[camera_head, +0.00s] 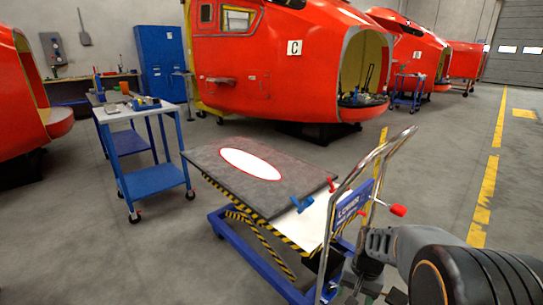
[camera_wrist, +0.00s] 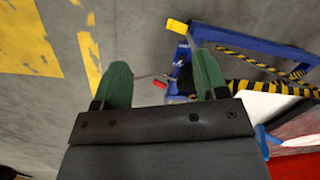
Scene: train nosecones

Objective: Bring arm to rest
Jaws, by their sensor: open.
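My gripper (camera_wrist: 160,60) shows in the wrist view with its two green fingers spread apart. Nothing is between them, and the grey floor lies beyond. In the head view my arm reaches in from the lower right, beside the handle of the blue lift cart (camera_head: 262,262). The gripper end is low there and hard to make out. The cart also shows in the wrist view (camera_wrist: 235,38), beyond and to the right of the fingers. I cannot tell how far the fingers are from it.
A dark panel with a red-rimmed white oval (camera_head: 250,164) lies on the cart. A blue-legged trolley (camera_head: 157,182) holding small items stands at left. Large red nosecones (camera_head: 285,60) stand behind. Floor with yellow markings (camera_head: 486,190) is open at right.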

